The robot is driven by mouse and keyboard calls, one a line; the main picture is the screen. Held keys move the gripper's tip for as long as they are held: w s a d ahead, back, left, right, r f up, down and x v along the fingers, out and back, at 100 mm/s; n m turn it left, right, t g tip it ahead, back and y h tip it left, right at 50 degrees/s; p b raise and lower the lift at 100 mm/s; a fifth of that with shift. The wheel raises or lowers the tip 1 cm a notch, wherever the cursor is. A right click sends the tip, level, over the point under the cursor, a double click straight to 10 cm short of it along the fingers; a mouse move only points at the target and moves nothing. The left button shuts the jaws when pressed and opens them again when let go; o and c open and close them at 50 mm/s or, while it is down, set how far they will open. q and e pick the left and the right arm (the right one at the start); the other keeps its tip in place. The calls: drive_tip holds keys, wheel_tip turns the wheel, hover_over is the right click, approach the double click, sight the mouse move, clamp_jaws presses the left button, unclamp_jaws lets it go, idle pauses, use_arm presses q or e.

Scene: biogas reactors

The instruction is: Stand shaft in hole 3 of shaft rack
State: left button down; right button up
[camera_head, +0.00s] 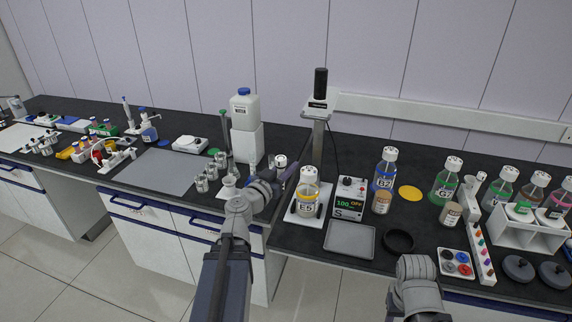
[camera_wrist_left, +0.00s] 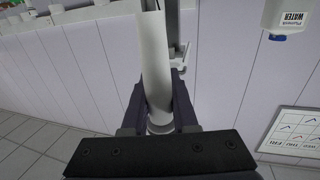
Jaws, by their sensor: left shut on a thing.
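My left gripper (camera_head: 287,177) reaches over the bench near the gap between the two worktops. Upright rods, one with a green top (camera_head: 224,113), stand left of the gripper. I cannot clearly make out the shaft rack or its hole 3.
A white bottle on a white block (camera_head: 247,143) stands behind my left gripper. A grey mat (camera_head: 165,172) offers free room at left. An empty grey tray (camera_head: 350,240) lies in front.

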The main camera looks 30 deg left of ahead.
drive_tip(key=shift+r, duration=0.2)
drive_tip(key=shift+r+p, duration=0.75)
drive_tip(key=shift+p, duration=0.15)
idle(0.3)
